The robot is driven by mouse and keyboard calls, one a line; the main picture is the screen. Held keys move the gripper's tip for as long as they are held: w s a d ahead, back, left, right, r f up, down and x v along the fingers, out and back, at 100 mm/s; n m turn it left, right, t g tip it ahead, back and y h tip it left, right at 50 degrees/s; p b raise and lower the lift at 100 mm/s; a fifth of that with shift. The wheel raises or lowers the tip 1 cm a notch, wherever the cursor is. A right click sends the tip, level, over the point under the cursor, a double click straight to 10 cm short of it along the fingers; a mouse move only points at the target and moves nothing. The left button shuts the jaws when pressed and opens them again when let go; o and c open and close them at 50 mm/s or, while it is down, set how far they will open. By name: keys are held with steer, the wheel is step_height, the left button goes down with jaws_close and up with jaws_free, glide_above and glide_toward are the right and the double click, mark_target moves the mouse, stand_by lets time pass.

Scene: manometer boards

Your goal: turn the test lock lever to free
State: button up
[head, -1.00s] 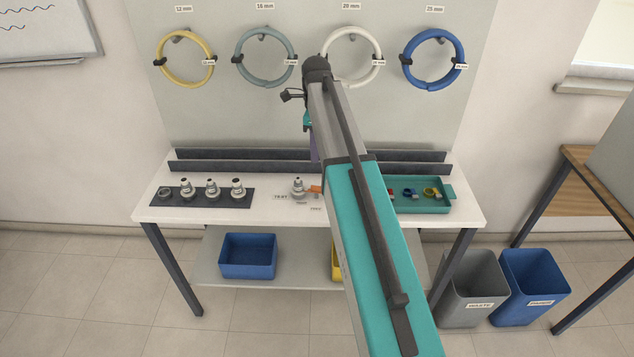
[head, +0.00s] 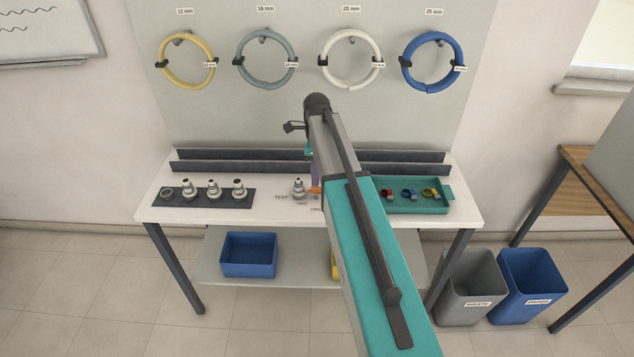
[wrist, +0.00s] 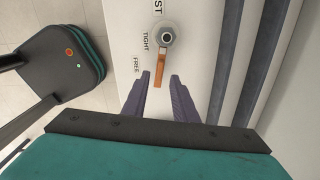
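The test lock lever (wrist: 160,68) is a short orange bar on a round metal test fitting (wrist: 167,36). In the wrist view it points down from the fitting, toward my gripper. The FREE label (wrist: 138,66) and the TIGHT label (wrist: 145,43) lie to its left. My gripper (wrist: 160,77) is open, with its two purple fingers on either side of the lever's outer end; I see no clear contact. In the head view the fitting (head: 299,190) stands on the bench, the lever (head: 316,190) shows partly, and my arm hides most of the gripper.
A dark strip (head: 240,202) with several metal fittings lies left on the white bench (head: 155,209). A teal tray (head: 436,209) with small coloured parts is at the right. Dark rails (head: 230,168) run along the back. Coiled hoses hang on the board above.

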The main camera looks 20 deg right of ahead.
mark_target(317, 189)
steer(key=shift+f+p, duration=0.45)
steer(key=shift+f, duration=1.75)
jaws_close()
